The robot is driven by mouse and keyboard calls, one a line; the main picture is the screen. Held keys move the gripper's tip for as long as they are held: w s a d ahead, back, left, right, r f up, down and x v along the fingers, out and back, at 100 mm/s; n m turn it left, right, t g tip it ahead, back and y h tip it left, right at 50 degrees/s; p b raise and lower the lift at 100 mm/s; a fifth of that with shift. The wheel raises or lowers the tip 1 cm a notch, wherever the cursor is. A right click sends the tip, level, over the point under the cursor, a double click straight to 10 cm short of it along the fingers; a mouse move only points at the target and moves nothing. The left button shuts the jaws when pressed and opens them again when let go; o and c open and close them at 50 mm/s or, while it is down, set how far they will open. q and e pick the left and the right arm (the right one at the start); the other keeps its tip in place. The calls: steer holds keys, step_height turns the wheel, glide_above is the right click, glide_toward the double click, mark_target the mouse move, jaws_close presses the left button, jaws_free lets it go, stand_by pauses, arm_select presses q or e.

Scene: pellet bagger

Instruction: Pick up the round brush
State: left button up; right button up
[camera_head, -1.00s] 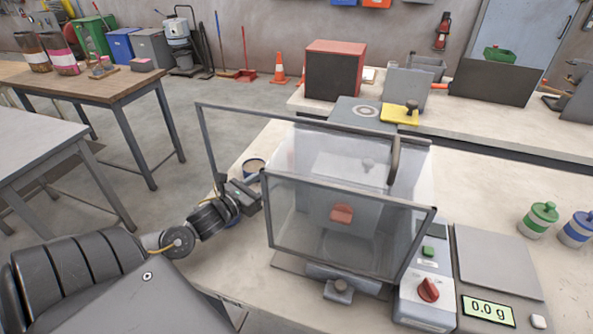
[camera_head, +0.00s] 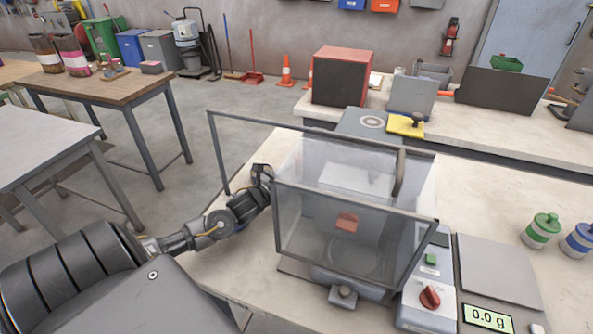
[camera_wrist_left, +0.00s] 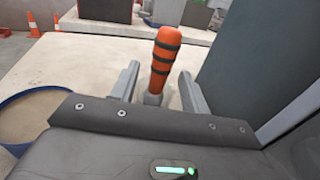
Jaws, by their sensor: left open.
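My left gripper (camera_head: 264,173) is beside the left side of the clear-guarded bagging machine (camera_head: 352,275), low over the bench. In the left wrist view its two fingers (camera_wrist_left: 158,80) are open, one on each side of an upright orange handle with dark bands (camera_wrist_left: 166,52). I take this handle to be the round brush. Its lower end passes down between the fingers behind the gripper body, so its bristles are hidden. I cannot tell whether the fingers touch it. In the head view I cannot make out the brush. My right gripper is not in view.
A round tub with a blue rim (camera_wrist_left: 14,150) stands left of the gripper in the left wrist view. A dark grey panel (camera_wrist_left: 243,60) rises close on the right. The scale (camera_head: 497,270) and green-lidded jar (camera_head: 541,230) are farther right on the bench.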

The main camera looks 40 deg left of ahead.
arm_select(q)
steer(key=shift+w, duration=1.1)
jaws_close()
steer(key=shift+r, duration=0.65)
step_height(320, 180, up, 6)
steer(key=shift+f+b, duration=0.2)
steer(key=shift+b, duration=0.45)
steer(key=s+b, duration=0.2)
steer(key=s, duration=1.6)
steer(key=shift+a+b, duration=0.35)
steer(key=shift+a, duration=0.1)
